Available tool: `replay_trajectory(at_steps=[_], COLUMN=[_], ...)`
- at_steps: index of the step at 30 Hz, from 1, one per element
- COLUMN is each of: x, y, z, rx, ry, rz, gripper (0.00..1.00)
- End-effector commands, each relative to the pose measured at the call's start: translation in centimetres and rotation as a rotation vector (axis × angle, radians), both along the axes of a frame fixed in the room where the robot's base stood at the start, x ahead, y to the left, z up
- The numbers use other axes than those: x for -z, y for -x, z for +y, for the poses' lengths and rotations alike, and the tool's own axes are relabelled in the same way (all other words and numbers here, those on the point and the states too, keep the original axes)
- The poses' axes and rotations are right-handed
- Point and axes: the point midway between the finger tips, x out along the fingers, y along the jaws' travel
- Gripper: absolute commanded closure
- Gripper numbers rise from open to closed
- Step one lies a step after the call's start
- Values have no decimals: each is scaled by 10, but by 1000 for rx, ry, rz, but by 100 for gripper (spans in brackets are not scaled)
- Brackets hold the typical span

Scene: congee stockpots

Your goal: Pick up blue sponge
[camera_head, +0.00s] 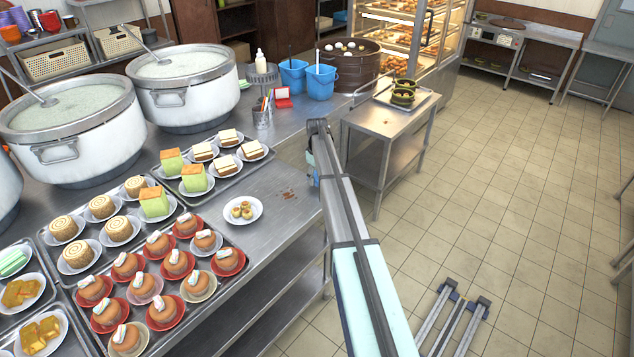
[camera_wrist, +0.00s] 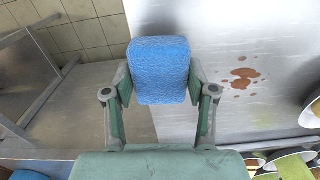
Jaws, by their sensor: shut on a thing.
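The blue sponge (camera_wrist: 160,70) is a rounded block with a rough surface, in the middle of the wrist view. My gripper (camera_wrist: 160,92) has one finger on each side of it and is shut on it. The sponge is over the edge of the metal counter (camera_wrist: 215,130); how high it is above the counter I cannot tell. In the head view my arm reaches to the counter's right edge, and the sponge and fingers are mostly hidden behind it.
Brown spots (camera_wrist: 240,77) mark the counter beside the sponge. A plate of small pastries (camera_head: 243,211), trays of cakes (camera_head: 232,240), two blue buckets (camera_head: 320,82) and large stockpots (camera_head: 70,125) stand on the counter. A steel side table (camera_head: 385,120) is to the right, with open floor beyond.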

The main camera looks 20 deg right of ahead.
Motion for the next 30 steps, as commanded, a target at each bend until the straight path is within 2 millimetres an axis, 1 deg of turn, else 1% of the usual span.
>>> replay_trajectory(at_steps=[5,12,18,21,24,30], x=[-32,-96,-141,-157,-167,-177], y=[0,-1,-1,-1,-1,0], z=[0,0,0,0,0,0], rx=[0,0,0,0,0,0], ry=[1,1,0,1,1,0], rz=[-4,-4,-2,-1,-1,0], gripper=[73,73,73,73,73,73])
